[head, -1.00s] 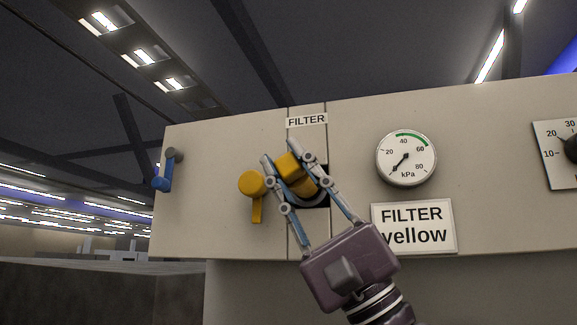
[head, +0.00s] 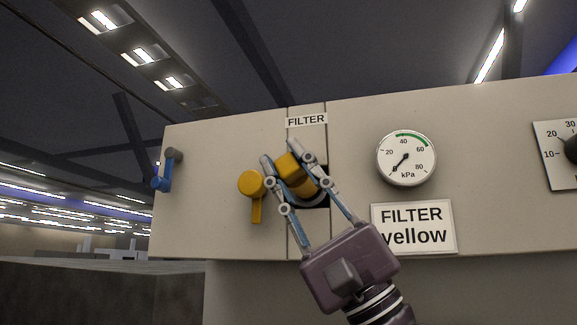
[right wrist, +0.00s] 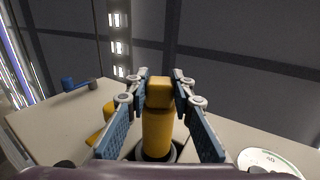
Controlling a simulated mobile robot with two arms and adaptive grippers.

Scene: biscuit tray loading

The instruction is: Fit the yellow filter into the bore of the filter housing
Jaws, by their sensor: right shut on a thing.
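The yellow filter (head: 294,173) has a block-shaped head and a round body. My right gripper (head: 280,152) is shut on it, one finger on each side, in front of the panel. In the right wrist view the filter (right wrist: 157,129) stands between the fingers, its lower end at a grey ring with a dark opening, the bore of the filter housing (right wrist: 174,152). In the head view the dark opening (head: 318,201) under the "FILTER" label is partly covered by filter and fingers. I cannot tell how deep the filter sits. My left gripper is not in view.
A yellow lever (head: 256,207) hangs just left of my gripper. A blue-handled crank (head: 163,181) is at the panel's left end. A pressure gauge (head: 406,158), a "FILTER yellow" sign (head: 412,227) and a dial (head: 558,153) are to the right.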

